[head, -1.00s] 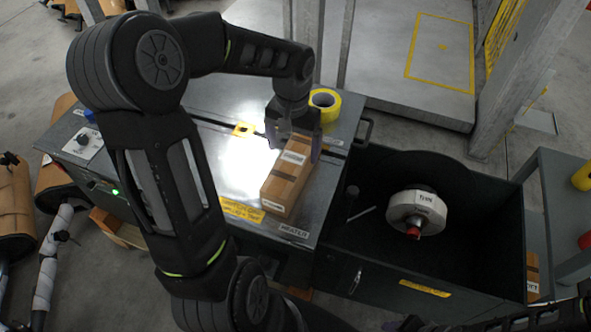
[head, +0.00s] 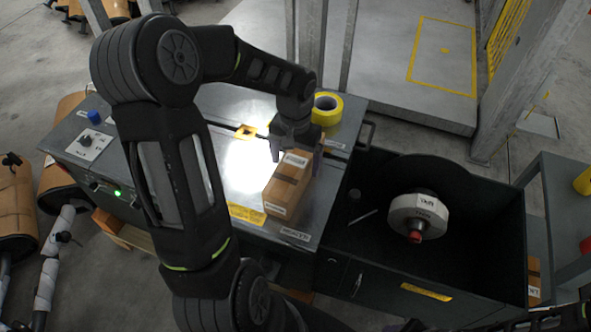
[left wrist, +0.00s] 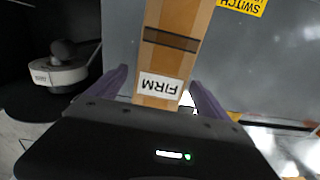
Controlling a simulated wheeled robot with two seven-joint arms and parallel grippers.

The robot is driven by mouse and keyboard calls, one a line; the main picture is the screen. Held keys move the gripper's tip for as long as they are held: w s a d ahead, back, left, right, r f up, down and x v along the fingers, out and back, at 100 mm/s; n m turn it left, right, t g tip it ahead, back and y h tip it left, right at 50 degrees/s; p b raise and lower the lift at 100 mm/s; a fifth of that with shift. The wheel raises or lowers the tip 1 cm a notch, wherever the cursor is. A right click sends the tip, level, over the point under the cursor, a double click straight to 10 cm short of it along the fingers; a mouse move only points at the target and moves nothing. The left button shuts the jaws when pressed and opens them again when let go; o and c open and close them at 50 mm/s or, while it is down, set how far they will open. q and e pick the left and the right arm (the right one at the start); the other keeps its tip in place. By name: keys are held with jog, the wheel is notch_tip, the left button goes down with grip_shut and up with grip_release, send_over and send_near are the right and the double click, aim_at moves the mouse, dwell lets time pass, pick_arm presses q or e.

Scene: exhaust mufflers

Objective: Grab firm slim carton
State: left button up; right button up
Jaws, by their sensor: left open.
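A slim brown carton (head: 287,188) lies on the grey metal bench top (head: 215,209), near its right edge. In the left wrist view the carton (left wrist: 173,52) bears a white label reading FIRM and a dark band across it. My left gripper (head: 297,146) is over the carton's far end. In the left wrist view its two purple fingers (left wrist: 158,90) stand open, one on each side of the labelled end, with a gap visible at the right finger. Whether the left finger touches the carton is unclear. My right gripper does not show.
A yellow tape roll (head: 326,108) stands just behind the carton. A dark open bin (head: 400,275) right of the bench holds a white-banded roll (head: 418,215). A small blue knob (head: 94,117) is at the bench's left end. Grey posts rise behind.

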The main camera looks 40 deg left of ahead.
pick_arm(q)
notch_tip(320, 180, down, 4)
jog(key=shift+r, duration=0.15)
jog(key=shift+c, duration=0.3)
jog(key=c, duration=1.7)
jog(key=shift+w+r, duration=0.1)
jog(key=shift+r, duration=0.1)
jog(key=shift+c, duration=0.2)
notch_tip(320, 180, up, 10)
jog(key=shift+f, duration=0.1)
